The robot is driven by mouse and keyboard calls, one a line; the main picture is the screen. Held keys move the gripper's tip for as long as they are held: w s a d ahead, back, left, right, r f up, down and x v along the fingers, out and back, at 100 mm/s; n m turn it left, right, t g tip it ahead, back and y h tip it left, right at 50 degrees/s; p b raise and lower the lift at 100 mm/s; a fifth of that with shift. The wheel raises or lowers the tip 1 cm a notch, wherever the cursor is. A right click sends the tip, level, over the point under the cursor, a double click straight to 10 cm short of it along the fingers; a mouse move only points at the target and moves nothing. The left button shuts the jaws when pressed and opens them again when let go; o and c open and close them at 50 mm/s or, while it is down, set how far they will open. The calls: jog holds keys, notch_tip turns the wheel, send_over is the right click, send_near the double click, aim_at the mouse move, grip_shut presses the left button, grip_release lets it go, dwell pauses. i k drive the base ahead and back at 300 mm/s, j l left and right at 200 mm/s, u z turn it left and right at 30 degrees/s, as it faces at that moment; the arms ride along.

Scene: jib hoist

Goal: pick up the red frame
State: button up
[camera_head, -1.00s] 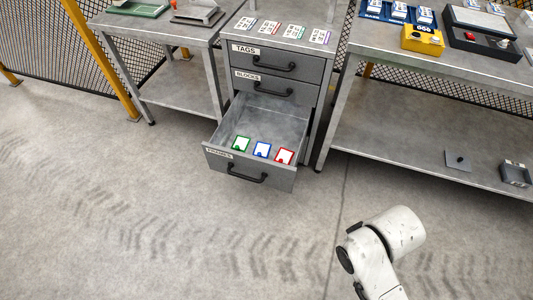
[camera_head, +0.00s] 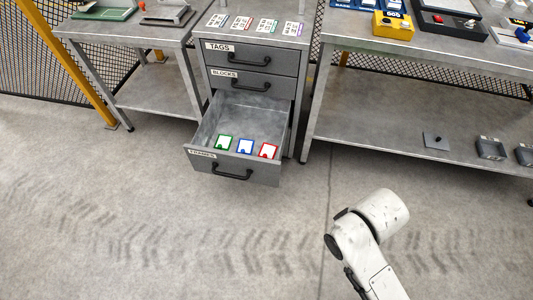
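The red frame (camera_head: 268,151) lies in the open bottom drawer (camera_head: 237,171) of the grey cabinet, at the right end of a row of frames. It has a red border and a white middle. The blue frame (camera_head: 245,146) is beside it, and the green frame (camera_head: 223,142) is at the left of the row. My arm shows at the lower right, over the floor and apart from the drawer. My gripper is not in the picture.
The TAGS drawer (camera_head: 250,58) and BLOCKS drawer (camera_head: 250,84) above are shut. Workbenches stand left (camera_head: 128,33) and right (camera_head: 430,62) of the cabinet. A yellow post (camera_head: 68,62) and mesh fence are at the left. The floor (camera_head: 130,220) in front is clear.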

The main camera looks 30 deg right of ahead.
aim_at(268, 151)
jog(key=i+j+z, duration=0.2)
jog(key=i+j, duration=0.25)
jog(key=i, duration=0.2)
jog(key=i+j+z, duration=0.15)
jog(key=i+j, duration=0.4)
jog(key=i, duration=0.05)
